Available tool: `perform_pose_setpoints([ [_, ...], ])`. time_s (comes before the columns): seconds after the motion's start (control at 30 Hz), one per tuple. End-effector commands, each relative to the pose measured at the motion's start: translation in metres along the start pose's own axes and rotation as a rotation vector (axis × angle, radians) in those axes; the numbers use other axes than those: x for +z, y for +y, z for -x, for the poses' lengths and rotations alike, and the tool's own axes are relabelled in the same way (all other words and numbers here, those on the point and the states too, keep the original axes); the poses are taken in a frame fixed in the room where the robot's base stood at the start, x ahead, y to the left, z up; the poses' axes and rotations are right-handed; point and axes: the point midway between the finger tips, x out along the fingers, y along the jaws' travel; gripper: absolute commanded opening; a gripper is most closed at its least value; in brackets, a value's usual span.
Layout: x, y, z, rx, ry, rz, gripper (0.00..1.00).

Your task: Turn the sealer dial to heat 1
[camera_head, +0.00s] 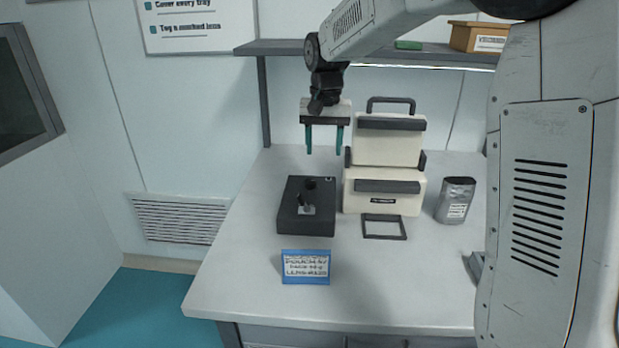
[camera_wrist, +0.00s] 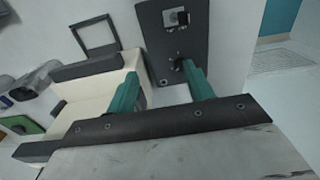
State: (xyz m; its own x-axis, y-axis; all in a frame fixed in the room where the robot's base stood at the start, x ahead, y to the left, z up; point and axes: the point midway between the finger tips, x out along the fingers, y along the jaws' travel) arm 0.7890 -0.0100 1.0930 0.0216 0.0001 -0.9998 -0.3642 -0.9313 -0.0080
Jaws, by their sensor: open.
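A dark control box (camera_head: 290,222) lies on the table left of the cream sealer (camera_head: 385,150). A small black knob (camera_head: 310,183) stands at its back, and a black lever or switch (camera_head: 304,205) stands on a silver plate near its middle. I cannot tell which is the dial, nor read any heat mark. My gripper (camera_head: 324,150) is open and empty, pointing down above the back of the box and apart from it. In the wrist view the box (camera_wrist: 155,35) lies beyond my teal fingers (camera_wrist: 161,82), with the knob close to the right finger in the picture.
A blue-edged label card (camera_head: 306,281) stands in front of the box. A dark frame (camera_head: 384,238) lies before the sealer, and a grey canister (camera_head: 456,200) stands right of it. A shelf (camera_head: 285,47) runs behind. The table's front is mostly clear.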

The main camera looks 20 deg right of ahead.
Motion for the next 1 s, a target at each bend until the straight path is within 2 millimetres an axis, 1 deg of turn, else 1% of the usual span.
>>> perform_pose_setpoints([
  [0.03, -0.016, -0.009, -0.014, 0.004, -0.009, -0.015, 0.52],
  [0.1, -0.033, -0.018, -0.028, 0.005, -0.013, -0.037, 0.52],
  [0.2, -0.052, -0.028, -0.044, 0.007, -0.016, -0.062, 0.52],
  [0.3, -0.064, -0.034, -0.055, 0.008, -0.018, -0.077, 0.52],
  [0.47, -0.07, -0.038, -0.068, 0.01, -0.022, -0.087, 0.52],
  [0.57, -0.069, -0.038, -0.081, 0.01, -0.022, -0.087, 0.52],
  [0.8, -0.068, -0.037, -0.119, 0.01, -0.022, -0.086, 0.52],
  [0.9, -0.068, -0.037, -0.131, 0.01, -0.022, -0.086, 0.52],
  [1.0, -0.068, -0.037, -0.137, 0.01, -0.021, -0.086, 0.52],
])
